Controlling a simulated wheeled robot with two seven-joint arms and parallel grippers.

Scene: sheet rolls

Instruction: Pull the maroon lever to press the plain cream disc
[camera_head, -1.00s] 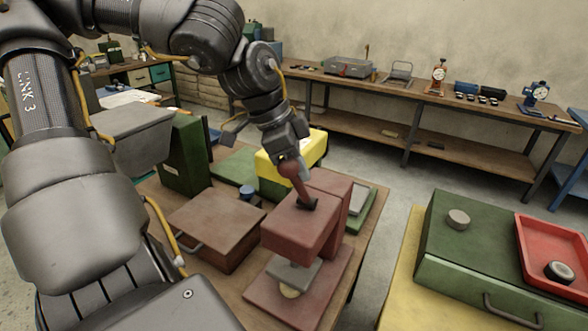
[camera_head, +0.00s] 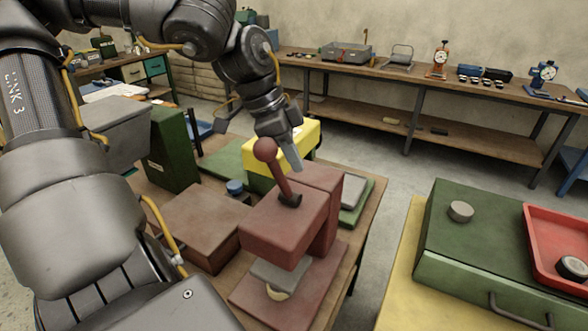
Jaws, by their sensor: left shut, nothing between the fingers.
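The maroon press (camera_head: 285,222) stands on the wooden table. Its maroon lever (camera_head: 277,172) rises from a dark pivot on top and leans left, ending in a round knob. The plain cream disc (camera_head: 277,295) lies low on the press's base, mostly hidden under a grey pressing plate (camera_head: 280,275). I cannot tell whether the plate touches it. My left gripper (camera_head: 295,163) is shut and empty, pointing down just right of the lever's knob and rod. I see a small gap at the knob. My right gripper is not in view.
A brown box (camera_head: 205,228) stands left of the press, a yellow block (camera_head: 305,141) behind it, and a dark green box (camera_head: 172,150) further left. A green case (camera_head: 480,250) with a red tray (camera_head: 560,225) is at right. Floor shows between the tables.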

